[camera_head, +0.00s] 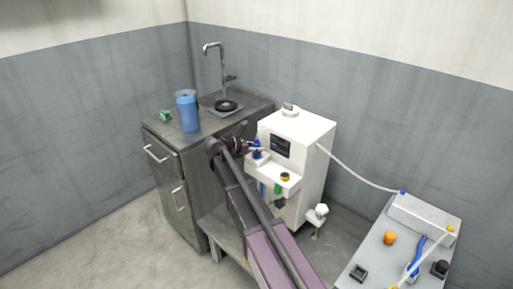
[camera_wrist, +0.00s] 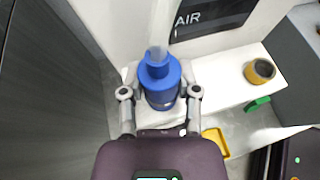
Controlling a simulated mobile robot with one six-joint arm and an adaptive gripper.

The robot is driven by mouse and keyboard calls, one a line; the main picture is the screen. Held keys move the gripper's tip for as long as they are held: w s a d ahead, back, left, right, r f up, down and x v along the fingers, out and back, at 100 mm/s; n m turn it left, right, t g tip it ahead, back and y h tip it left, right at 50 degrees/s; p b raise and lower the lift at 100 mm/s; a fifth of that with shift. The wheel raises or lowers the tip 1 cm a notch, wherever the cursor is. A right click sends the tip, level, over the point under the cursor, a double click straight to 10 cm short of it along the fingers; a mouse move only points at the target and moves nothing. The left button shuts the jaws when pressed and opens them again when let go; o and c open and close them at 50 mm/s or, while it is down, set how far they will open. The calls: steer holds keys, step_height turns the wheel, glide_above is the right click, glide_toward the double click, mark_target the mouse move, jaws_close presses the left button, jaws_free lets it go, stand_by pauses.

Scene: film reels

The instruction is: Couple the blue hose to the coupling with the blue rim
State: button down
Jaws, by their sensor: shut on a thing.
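My gripper (camera_wrist: 160,98) is shut on a blue cylindrical hose end (camera_wrist: 159,80), one finger on each side of it. A pale, translucent tube rises from its top in the wrist view. In the head view the blue hose end (camera_head: 257,151) is at the left front of the white machine (camera_head: 306,135), over its ledge. My gripper (camera_head: 247,148) reaches it from the left. The hose end looks upright over the ledge. The coupling with the blue rim is not distinguishable beneath it, and I cannot tell whether the two touch.
A dark-centred, yellow-rimmed coupling (camera_wrist: 260,72) stands on the ledge to the right; it also shows in the head view (camera_head: 285,176). A metal sink cabinet (camera_head: 180,150) with a blue container (camera_head: 187,113) stands left. A worktable (camera_head: 375,262) with loose parts stands right.

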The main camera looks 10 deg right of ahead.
steer(key=c, duration=0.6)
jaws_free()
steer(key=shift+p+v, duration=2.15)
steer(key=shift+v, duration=3.35)
